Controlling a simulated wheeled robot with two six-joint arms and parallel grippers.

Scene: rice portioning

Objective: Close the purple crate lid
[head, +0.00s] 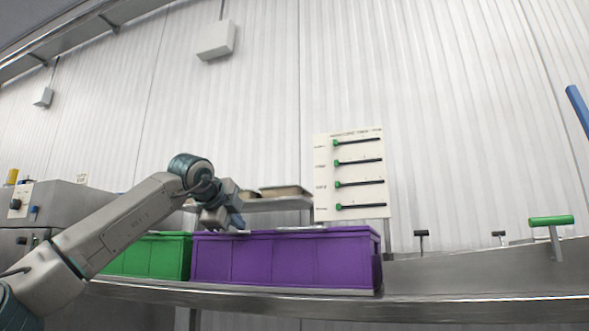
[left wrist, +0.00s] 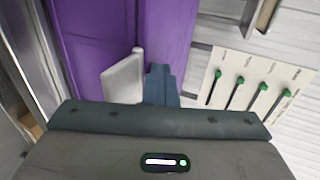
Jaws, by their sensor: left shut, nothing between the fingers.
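The purple crate (head: 285,262) stands on the steel counter, its long front side facing me. Its top is seen nearly edge-on in the head view, so I cannot tell how far its lid is closed. My left gripper (head: 238,224) is at the crate's top, left of its middle, shut and empty. In the left wrist view, the shut fingers (left wrist: 161,75) are in front of purple surfaces of the crate (left wrist: 168,30). A pale grey piece (left wrist: 123,80) is right beside the fingers; I cannot tell whether they touch. My right gripper is not in view.
A green crate (head: 160,256) stands directly left of the purple one. A white board with green-tipped sliders (head: 349,175) is on the wall behind. A shelf (head: 275,203) with trays is behind the crate. A green-handled T-shaped piece (head: 552,221) stands at the right.

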